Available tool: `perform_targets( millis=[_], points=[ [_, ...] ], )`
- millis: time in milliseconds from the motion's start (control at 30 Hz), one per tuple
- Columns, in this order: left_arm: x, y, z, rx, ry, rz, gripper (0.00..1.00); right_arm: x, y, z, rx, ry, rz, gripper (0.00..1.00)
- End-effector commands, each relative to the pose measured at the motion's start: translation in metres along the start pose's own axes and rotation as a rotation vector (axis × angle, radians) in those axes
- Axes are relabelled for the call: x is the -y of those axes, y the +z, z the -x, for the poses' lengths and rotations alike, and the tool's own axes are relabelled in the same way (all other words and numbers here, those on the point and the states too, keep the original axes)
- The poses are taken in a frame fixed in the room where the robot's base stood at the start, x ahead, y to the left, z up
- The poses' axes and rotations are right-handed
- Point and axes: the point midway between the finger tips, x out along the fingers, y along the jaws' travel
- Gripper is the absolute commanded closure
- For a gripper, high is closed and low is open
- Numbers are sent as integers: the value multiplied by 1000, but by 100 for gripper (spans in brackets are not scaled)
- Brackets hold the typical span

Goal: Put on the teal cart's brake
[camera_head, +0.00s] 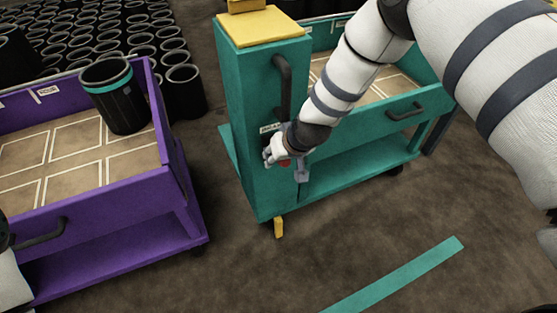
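The teal cart (245,110) stands at centre, with a tall end post, a yellow top and a black vertical handle (283,88). A yellow pedal-like piece (279,228) sticks out at the foot of the post. My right arm reaches down from the upper right. Its gripper (287,158) is at the post's face, below the handle, beside a white label. A small red part (285,163) and a grey piece (302,172) show by the gripper. I cannot tell whether the fingers are closed on anything. Only a bit of my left arm shows at the left edge; its fingers are not clear.
A purple cart (110,205) stands at left, with a black sleeve with a teal band (112,95) in its tray. Many black sleeves stand behind it. A teal strip (400,275) lies on the brown floor in front. A gap separates the carts.

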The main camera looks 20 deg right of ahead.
Motion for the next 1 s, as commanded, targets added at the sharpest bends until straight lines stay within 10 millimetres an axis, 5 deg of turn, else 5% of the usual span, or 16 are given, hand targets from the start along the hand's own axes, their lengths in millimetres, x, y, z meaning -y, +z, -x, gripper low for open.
perform_targets(
  millis=[267,700,1000],
  points=[
    [0,0,-1,2,0,0,60,1,5,4,11,-3,2,67],
    [0,0,-2,4,0,0,60,0,2,107,5,-1,1,67],
    [0,1,-2,4,0,0,60,0,3,119,8,-1,0,67]
  ],
)
